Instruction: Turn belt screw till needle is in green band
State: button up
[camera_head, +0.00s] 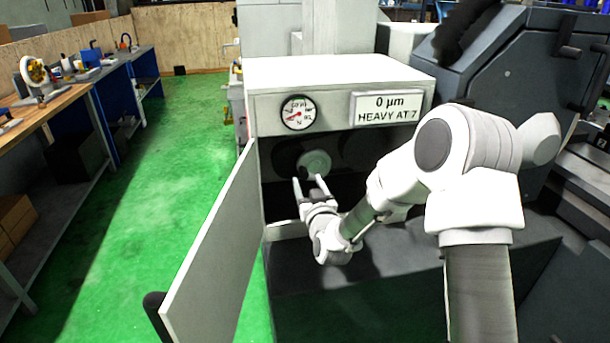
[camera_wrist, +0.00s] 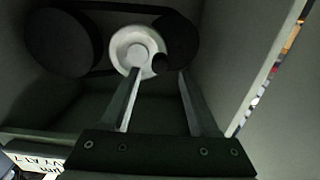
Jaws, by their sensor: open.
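My gripper (camera_head: 308,182) is open and empty, with its two fingers pointing into the open belt compartment. A white round disc (camera_head: 314,163) with a raised centre sits just ahead of the fingertips. In the wrist view the disc (camera_wrist: 132,46) shows beyond my gripper (camera_wrist: 158,72), nearer its left finger, and a small dark round spot (camera_wrist: 160,64) lies at its lower right edge. I cannot tell which part is the belt screw. The round gauge (camera_head: 299,113) has a white face and a red needle; its green band is too small to make out.
A sign (camera_head: 387,108) reads "0 µm HEAVY AT 7". Dark pulleys (camera_wrist: 64,42) and a belt (camera_wrist: 110,7) are behind the disc. The open door panel (camera_head: 212,250) stands left of my gripper. Green floor (camera_head: 180,180) is clear beyond it, beside a workbench (camera_head: 60,95).

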aim_at(305, 176)
jog(key=shift+x, duration=2.05)
grip_shut()
